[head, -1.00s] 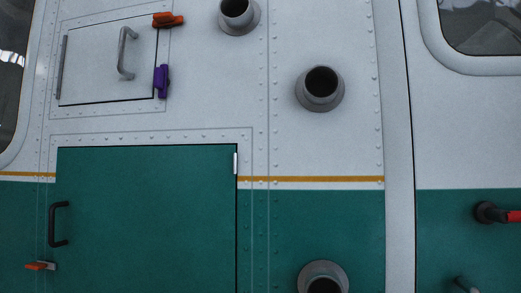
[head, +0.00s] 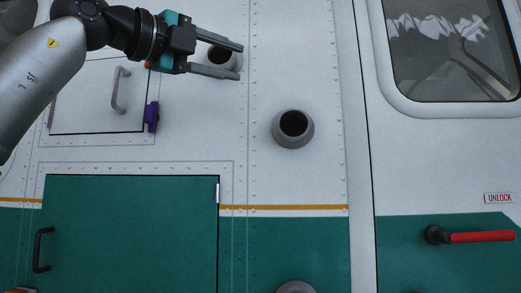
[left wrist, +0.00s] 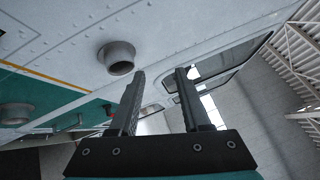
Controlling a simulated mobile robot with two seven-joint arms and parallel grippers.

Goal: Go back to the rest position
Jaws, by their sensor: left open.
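My left gripper (head: 240,61) comes in from the upper left in the head view, its two fingers apart and pointing right. It is open with nothing between the fingers, in front of the upper grey port (head: 222,57), which it partly hides. In the left wrist view the open fingers (left wrist: 158,95) point up past the helicopter's side. My right gripper is in neither view.
The helicopter's wall has a white hatch (head: 90,100) with a purple latch (head: 151,117), a green door (head: 130,240), and a middle grey port (head: 293,128). A red handle (head: 480,237) sits at right under a window (head: 450,50).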

